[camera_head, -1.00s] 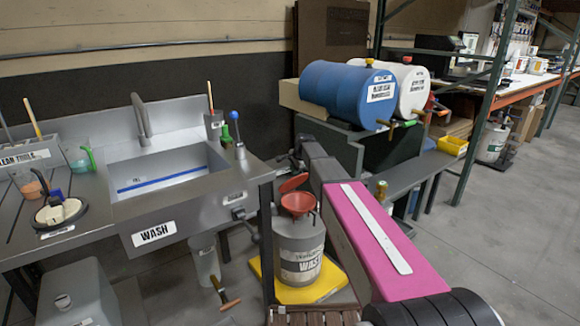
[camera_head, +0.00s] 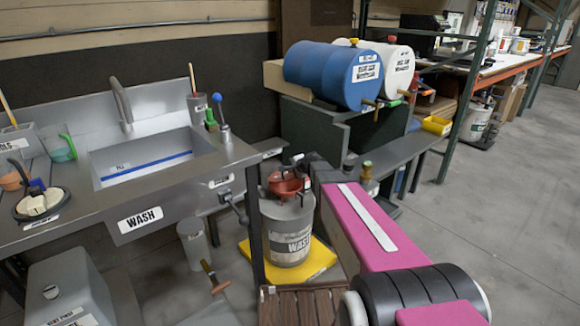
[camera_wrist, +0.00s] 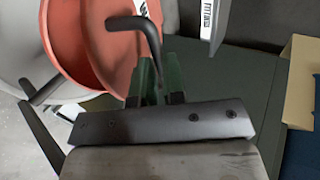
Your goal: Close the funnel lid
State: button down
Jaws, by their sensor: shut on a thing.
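The red funnel (camera_head: 285,187) sits on top of the grey WASTE drum (camera_head: 290,232) in the head view. My gripper (camera_head: 297,165) is at the funnel's top rear edge and partly hides it. In the wrist view a large red round part (camera_wrist: 88,45) fills the upper left, with a dark bent handle (camera_wrist: 150,38) in front of it. The handle's lower end runs down between the fingers of my gripper (camera_wrist: 160,97), which are shut on it. How far the lid stands open is hard to tell; lid and funnel overlap in the head view.
The drum stands on a yellow platform (camera_head: 318,262). Blue and white barrels (camera_head: 330,72) lie behind on a dark stand. Open floor is at right.

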aim_at(289, 176)
jog(key=shift+s+d+f, duration=0.2)
jog(key=shift+s+f, duration=0.15)
jog(key=shift+f, duration=0.35)
jog(key=shift+s+d+f, duration=0.2)
jog(key=shift+s+f, duration=0.1)
jog(key=shift+f, duration=0.35)
jog(key=shift+s+d+f, duration=0.15)
jog(key=shift+s+f, duration=0.1)
jog(key=shift+f, duration=0.45)
jog(key=shift+s+d+f, duration=0.15)
jog(key=shift+s+f, duration=0.05)
jog(key=shift+f, duration=0.45)
jog(key=shift+s+f, duration=0.1)
jog(key=shift+f, duration=0.05)
jog(key=c, duration=1.2)
grip_release()
jog(key=shift+r, duration=0.2)
jog(key=shift+s+d+r, duration=0.2)
jog(key=v, duration=1)
jog(key=shift+f, duration=0.1)
